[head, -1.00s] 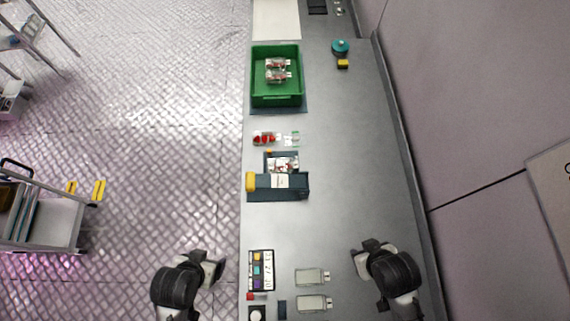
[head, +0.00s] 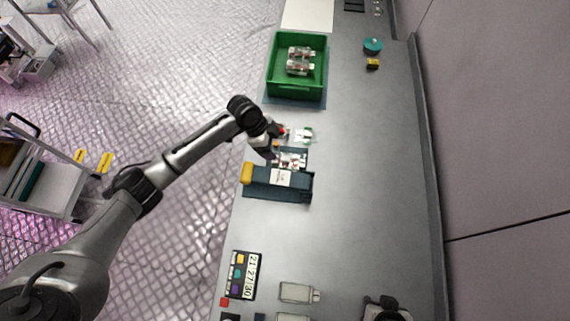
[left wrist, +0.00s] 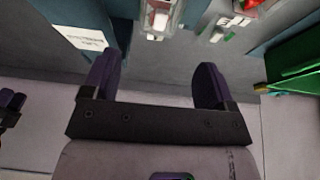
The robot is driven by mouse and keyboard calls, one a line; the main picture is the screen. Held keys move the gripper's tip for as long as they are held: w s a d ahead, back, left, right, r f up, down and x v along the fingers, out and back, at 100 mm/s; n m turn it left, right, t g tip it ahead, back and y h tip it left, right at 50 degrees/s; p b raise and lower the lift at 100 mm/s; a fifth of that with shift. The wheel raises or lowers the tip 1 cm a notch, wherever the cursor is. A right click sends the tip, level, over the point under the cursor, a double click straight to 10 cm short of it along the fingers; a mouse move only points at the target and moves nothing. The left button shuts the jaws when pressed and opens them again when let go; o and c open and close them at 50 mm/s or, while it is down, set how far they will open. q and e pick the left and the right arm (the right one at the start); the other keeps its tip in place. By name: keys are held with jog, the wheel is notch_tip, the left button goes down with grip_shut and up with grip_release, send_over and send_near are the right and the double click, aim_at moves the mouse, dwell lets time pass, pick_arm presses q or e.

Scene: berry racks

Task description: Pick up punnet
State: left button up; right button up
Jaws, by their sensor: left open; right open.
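A clear punnet with red and white contents (head: 292,161) sits in the dark blue station on the bench in the head view; its end shows at the top of the left wrist view (left wrist: 160,18). Another punnet with red berries (left wrist: 240,12) lies farther along; in the head view its clear end (head: 304,135) shows, the rest partly hidden by my gripper. My left gripper (head: 272,145) is over the bench edge beside these punnets. Its two fingers (left wrist: 155,82) are apart with nothing between them. My right gripper (head: 385,303) is low at the bench's right side, its fingers barely visible.
A green crate (head: 269,75) holding two punnets stands farther back. The dark blue station (head: 285,190) has a yellow end on its left. A teal round item (head: 373,46) and yellow block (head: 373,64) lie at back right. The bench's right half is mostly clear.

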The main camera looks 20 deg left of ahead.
aim_at(284, 158)
pick_arm(q)
jog(key=x, duration=1.3)
jog(key=shift+d+f, duration=0.1)
jog(key=shift+f, duration=0.05)
jog(key=shift+p, duration=0.3)
jog(key=c, duration=0.8)
